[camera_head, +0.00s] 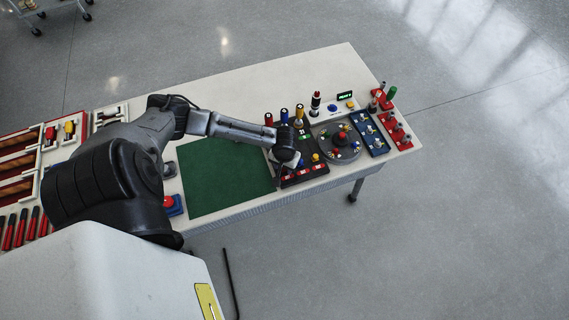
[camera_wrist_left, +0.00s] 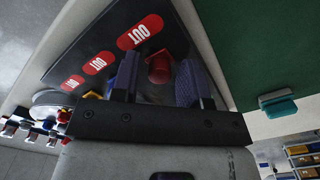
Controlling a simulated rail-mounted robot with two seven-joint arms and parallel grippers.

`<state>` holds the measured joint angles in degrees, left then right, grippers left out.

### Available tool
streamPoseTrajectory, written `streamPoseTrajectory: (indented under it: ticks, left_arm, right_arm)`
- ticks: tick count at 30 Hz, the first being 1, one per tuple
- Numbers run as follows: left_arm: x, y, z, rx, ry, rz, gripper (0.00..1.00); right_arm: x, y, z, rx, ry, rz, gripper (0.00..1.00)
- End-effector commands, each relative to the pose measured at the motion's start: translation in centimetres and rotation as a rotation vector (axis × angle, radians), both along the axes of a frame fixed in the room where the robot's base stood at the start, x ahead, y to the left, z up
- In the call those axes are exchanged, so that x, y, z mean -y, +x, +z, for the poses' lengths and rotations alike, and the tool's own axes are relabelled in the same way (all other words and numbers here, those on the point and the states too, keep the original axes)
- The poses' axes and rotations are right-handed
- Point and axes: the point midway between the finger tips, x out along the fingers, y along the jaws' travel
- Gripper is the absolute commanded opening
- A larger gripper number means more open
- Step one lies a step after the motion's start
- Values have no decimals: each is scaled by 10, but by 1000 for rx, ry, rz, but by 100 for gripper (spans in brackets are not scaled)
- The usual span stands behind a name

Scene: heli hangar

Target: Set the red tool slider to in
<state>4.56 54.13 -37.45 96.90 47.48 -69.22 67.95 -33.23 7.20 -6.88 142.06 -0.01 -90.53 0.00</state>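The red tool slider knob (camera_wrist_left: 159,67) stands on a dark slider panel (camera_wrist_left: 190,45) in the left wrist view. A red OUT label (camera_wrist_left: 140,32) is beside it. My left gripper (camera_wrist_left: 160,85) is open, with one finger on each side of the red knob; gaps show between knob and fingers. I cannot tell whether either finger touches it. In the head view my left gripper (camera_head: 287,165) is over the near left part of the slider panel (camera_head: 305,175), and the red knob is hidden behind it. My right gripper is not in view.
Blue (camera_head: 301,162) and yellow (camera_head: 315,157) knobs are close to my gripper's right. A round dial station (camera_head: 341,155) stands farther right, with upright coloured tools behind. A green mat (camera_head: 220,175) lies clear to the left. The table's front edge is close.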

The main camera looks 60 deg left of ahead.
Motion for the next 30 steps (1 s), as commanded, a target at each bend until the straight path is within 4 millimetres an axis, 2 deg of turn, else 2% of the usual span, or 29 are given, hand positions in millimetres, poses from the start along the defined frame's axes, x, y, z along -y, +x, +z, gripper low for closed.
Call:
streamPoseTrajectory:
  ticks: [2,12,22,30]
  left_arm:
    - [0,0,0,0,0,0,33]
    - [0,0,0,0,0,0,1]
    - [-5,0,2,-1,2,2,0]
    - [-58,6,2,-3,1,7,0]
  right_arm:
    - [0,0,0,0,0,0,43]
    - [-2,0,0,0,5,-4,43]
    - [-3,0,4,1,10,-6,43]
    - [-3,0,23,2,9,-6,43]
